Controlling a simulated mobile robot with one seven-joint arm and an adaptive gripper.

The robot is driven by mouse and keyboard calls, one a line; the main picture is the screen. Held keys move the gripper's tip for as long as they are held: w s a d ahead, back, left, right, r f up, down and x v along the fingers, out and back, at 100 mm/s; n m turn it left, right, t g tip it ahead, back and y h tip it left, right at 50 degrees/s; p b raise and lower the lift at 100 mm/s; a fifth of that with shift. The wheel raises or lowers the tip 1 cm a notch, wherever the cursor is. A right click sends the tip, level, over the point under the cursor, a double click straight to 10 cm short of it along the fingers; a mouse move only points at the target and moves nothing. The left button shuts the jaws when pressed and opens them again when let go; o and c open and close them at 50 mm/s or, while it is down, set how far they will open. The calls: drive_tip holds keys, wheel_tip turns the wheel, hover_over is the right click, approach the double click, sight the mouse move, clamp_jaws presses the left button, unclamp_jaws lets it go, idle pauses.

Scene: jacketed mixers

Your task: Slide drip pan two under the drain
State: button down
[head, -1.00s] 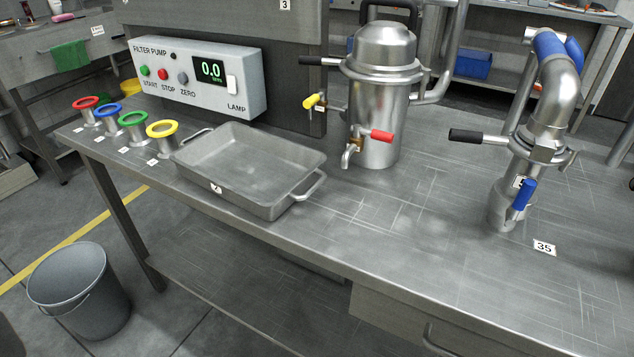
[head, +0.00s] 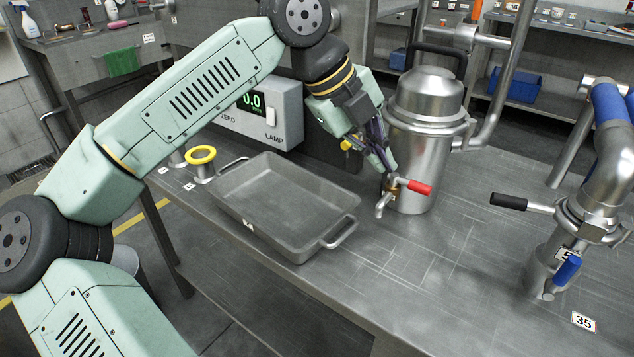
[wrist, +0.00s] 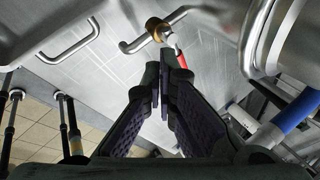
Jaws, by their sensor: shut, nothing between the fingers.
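Drip pan two, a grey metal tray (head: 285,195) with a handle at each end, lies flat on the bench. It is left of the steel vessel (head: 424,140). The vessel's drain spout (head: 382,206) has a red lever (head: 414,186) and sits just right of the pan, apart from it. In the wrist view a pan handle (wrist: 70,45) shows at upper left, with the drain spout (wrist: 138,42) near the top. My gripper (head: 387,166) is shut and empty, pointing down close to the drain valve, above and beyond the pan's right handle (head: 340,233). I cannot tell if it touches the valve.
A pipe with a blue lever (head: 567,270) stands at right. The bench in front of the vessel is clear.

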sight(313, 232)
drive_tip(key=w+a+f+n+g+y, duration=0.1)
drive_tip(key=a+f+n+y, duration=0.15)
drive_tip(key=a, duration=0.35)
drive_tip(key=w+a+f+n+y, duration=0.1)
drive_tip(key=a+f+n+y, duration=0.2)
drive_tip(key=a, duration=0.4)
drive_tip(key=shift+y, duration=0.35)
wheel_tip(313, 232, down, 8)
drive_tip(key=shift+w+d+f+p, duration=0.1)
drive_tip(key=shift+d+p, duration=0.05)
drive_tip(key=shift+p, duration=0.95)
drive_tip(key=s+d, duration=0.1)
drive_tip(key=d+p, duration=0.1)
drive_tip(key=shift+s+d+f, duration=0.1)
drive_tip(key=shift+s+d, duration=0.2)
drive_tip(key=shift+s, duration=0.1)
drive_tip(key=shift+s+d+f, duration=0.15)
drive_tip(key=shift+s+d, duration=0.1)
drive_tip(key=shift+d, duration=0.1)
